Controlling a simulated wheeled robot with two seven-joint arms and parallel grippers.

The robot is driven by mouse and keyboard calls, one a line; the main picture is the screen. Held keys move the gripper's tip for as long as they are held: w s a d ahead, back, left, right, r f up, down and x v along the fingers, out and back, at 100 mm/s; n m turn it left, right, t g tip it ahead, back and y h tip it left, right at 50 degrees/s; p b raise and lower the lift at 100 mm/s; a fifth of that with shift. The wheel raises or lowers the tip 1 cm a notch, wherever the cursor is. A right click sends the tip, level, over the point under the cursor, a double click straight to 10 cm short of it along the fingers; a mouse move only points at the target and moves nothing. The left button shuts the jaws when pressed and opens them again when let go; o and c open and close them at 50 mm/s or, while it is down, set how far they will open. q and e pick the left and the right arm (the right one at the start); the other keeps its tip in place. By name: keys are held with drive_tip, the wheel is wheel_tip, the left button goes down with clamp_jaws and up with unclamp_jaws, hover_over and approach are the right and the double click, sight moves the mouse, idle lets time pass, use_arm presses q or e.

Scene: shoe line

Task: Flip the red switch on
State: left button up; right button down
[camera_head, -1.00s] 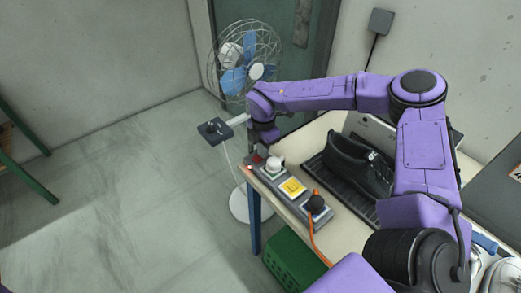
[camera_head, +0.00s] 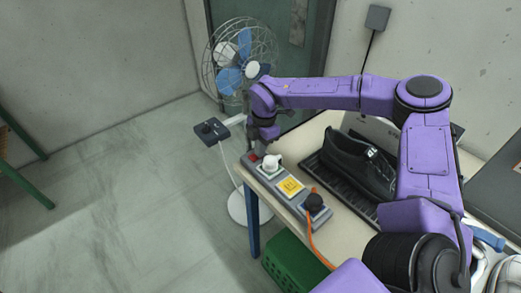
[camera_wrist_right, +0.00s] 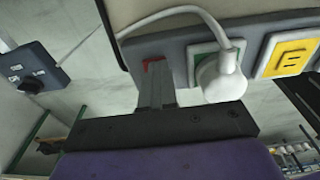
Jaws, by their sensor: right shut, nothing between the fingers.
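The red switch (camera_head: 253,158) sits at the far left end of a grey power strip (camera_head: 310,215) along the table's left edge. In the right wrist view, the red switch (camera_wrist_right: 154,61) shows just beyond my fingertips, which cover part of it. My right gripper (camera_head: 258,150) is shut and empty, its fingers pointing down at the switch end of the strip. The closed fingers also show in the right wrist view (camera_wrist_right: 155,80). They look to be at or touching the switch; contact and the switch's position cannot be told. My left gripper is not in view.
A white plug (camera_head: 271,163) stands beside the switch, then a yellow socket (camera_head: 290,187) and a black plug (camera_head: 314,203) with an orange cord. A blue-bladed fan (camera_head: 236,75) stands behind; a green crate (camera_head: 289,262) is below.

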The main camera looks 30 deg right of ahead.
drive_tip(key=shift+s+a+f, duration=0.4)
drive_tip(key=shift+r, duration=0.25)
drive_tip(key=r+p, duration=0.1)
drive_tip(key=w+r+p, duration=0.1)
drive_tip(key=r+p, duration=0.1)
drive_tip(key=shift+d+r, duration=0.15)
drive_tip(key=shift+r, duration=0.1)
wheel_tip(320, 180, up, 11)
drive_tip(key=d+b, duration=0.1)
drive_tip(key=b, duration=0.1)
drive_tip(key=shift+d, duration=0.4)
drive_tip(key=shift+f, duration=0.1)
